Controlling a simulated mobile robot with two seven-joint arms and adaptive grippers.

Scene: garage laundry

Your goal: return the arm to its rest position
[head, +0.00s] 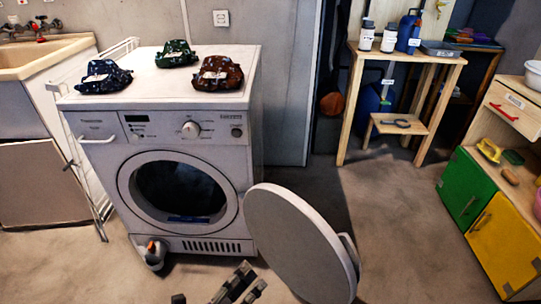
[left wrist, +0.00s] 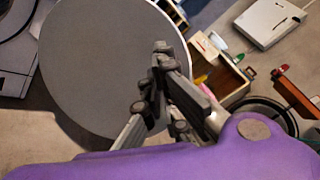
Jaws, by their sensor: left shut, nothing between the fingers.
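My left gripper (head: 250,278) is at the bottom edge of the head view, in front of the washing machine (head: 90,148) and left of a large round grey disc. In the left wrist view its fingers (left wrist: 163,56) are together with nothing between them, in front of the disc. The purple part of my own arm fills the bottom of that view. Most of the left arm is hidden in the head view. My right gripper is in neither view.
The grey disc (head: 295,240) stands tilted before the machine's front right; whether it is attached is unclear. A wooden table (head: 435,57) and green-yellow cabinet (head: 465,186) stand right.

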